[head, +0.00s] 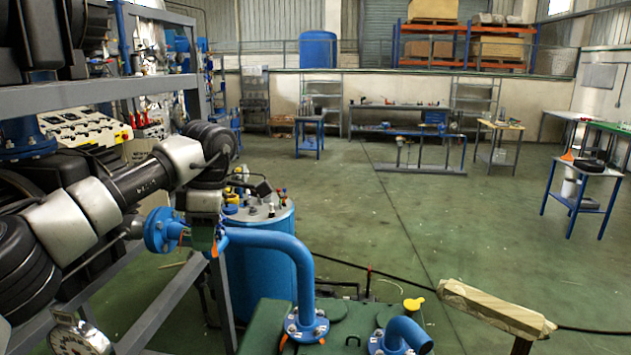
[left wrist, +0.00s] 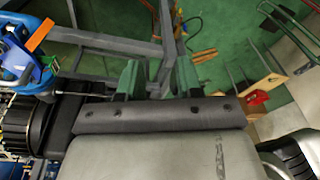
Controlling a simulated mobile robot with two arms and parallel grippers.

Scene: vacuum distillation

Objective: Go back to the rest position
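My left arm reaches in from the left of the head view, with its wrist bent down. My left gripper (head: 207,243) points down in front of the blue bent pipe (head: 290,248), beside its flange (head: 160,230); contact cannot be told there. In the left wrist view its two green fingers (left wrist: 156,78) stand apart. Only grey frame bars and green floor show between them, so it looks open and empty. A blue part with an orange tab (left wrist: 38,36) lies to the left of the fingers. My right gripper is not in view.
A grey metal rack (head: 105,93) stands close on the left. A blue vessel (head: 262,262) stands behind the pipe. A wooden beam (head: 495,309) is at the lower right. Open green floor (head: 440,220) lies beyond, with a black cable across it and small tables further back.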

